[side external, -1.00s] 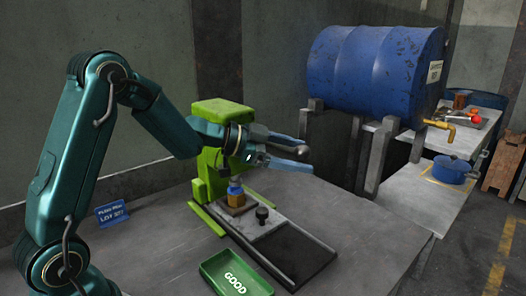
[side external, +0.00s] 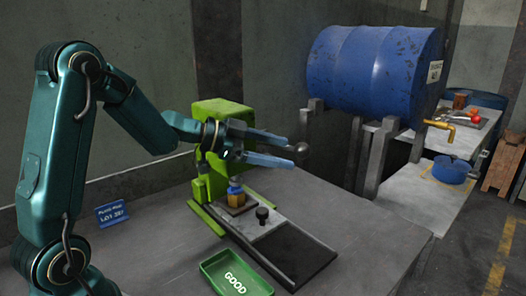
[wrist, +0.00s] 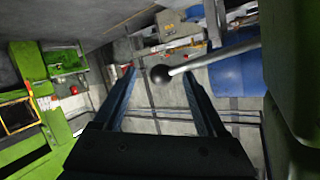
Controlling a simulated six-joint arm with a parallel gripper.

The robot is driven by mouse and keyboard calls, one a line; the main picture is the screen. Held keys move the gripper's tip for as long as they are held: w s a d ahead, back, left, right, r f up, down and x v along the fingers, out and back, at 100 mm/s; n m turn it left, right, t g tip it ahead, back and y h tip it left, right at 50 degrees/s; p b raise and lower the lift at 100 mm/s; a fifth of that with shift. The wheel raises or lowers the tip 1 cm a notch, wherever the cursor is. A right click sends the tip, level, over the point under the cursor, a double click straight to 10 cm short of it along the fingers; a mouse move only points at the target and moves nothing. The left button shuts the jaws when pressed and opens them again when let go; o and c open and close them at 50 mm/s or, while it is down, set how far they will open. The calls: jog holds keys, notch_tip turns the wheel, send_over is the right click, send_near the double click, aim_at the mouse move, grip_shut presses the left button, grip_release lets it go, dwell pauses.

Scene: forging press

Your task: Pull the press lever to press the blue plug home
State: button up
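The green press (side external: 222,112) stands on the table. In the side view the blue plug (side external: 235,188) sits upright on top of an orange body (side external: 236,200) on a brown block under the press; I cannot tell how deep it sits. The press lever ends in a dark ball knob (side external: 302,148); in the wrist view the knob (wrist: 160,75) and its pale rod (wrist: 225,52) show. My gripper (side external: 289,152) is open beside the press. In the wrist view the knob appears between the open fingertips, with gaps to both; I cannot tell its depth.
A green tray marked GOOD (side external: 212,265) lies in front of the press slide, beside a black knob (side external: 262,214). A blue drum (side external: 372,65) is on a stand behind; a blue pot (side external: 451,170) is at right. The table's right part is clear.

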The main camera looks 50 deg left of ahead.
jog(key=v, duration=1)
jog(key=shift+s+a, duration=0.15)
jog(key=shift+a, duration=0.05)
dwell(0.6)
